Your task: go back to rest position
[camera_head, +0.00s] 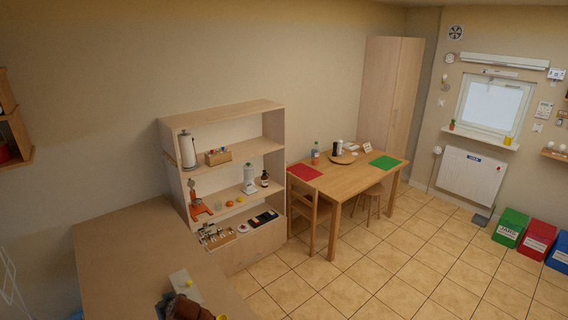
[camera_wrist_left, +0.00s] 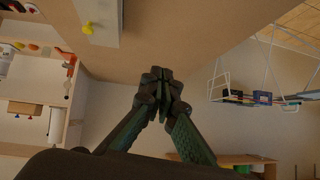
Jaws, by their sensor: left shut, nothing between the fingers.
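My left gripper (camera_wrist_left: 160,76) shows in the left wrist view, its dark and green fingers brought together at the tips with nothing between them. A wooden counter top (camera_wrist_left: 190,35) fills the upper part of that view behind the fingers. The gripper appears apart from the pale board (camera_wrist_left: 103,10) with a yellow knob (camera_wrist_left: 88,28). I cannot clearly make out the left gripper in the head view. My right gripper is in neither view.
In the head view the counter (camera_head: 125,255) is mostly bare, with the pale board (camera_head: 180,277) and brown and dark shapes at the bottom edge. A wooden shelf unit (camera_head: 222,110) with several items stands beside it. A table (camera_head: 345,182) and open tiled floor (camera_head: 400,265) lie to the right.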

